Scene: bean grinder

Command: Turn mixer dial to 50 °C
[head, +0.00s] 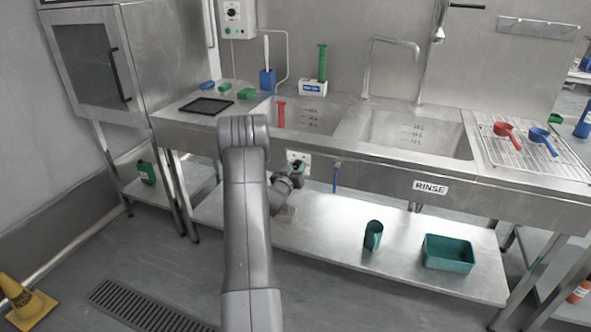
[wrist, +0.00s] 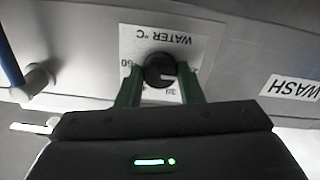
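The mixer dial (wrist: 158,68) is a round black knob on a white plate (wrist: 190,45) marked "WATER °C", which appears upside down in the wrist view. A 60 shows left of the knob and a 30 below it, partly hidden. A pale mark on the knob's lower right is too small to read as a setting. My gripper (wrist: 159,72) has one green finger on each side of the knob, apparently with slight gaps. In the head view my gripper (head: 298,170) is at the sink's front panel, just below the plate (head: 299,156), and the knob is hidden.
A blue-handled pipe fitting (wrist: 36,78) sticks out beside the plate, also visible in the head view (head: 336,172). A WASH label (wrist: 293,87) is on the panel. The lower shelf (head: 400,255) holds a green jug (head: 373,235) and a green tub (head: 448,252).

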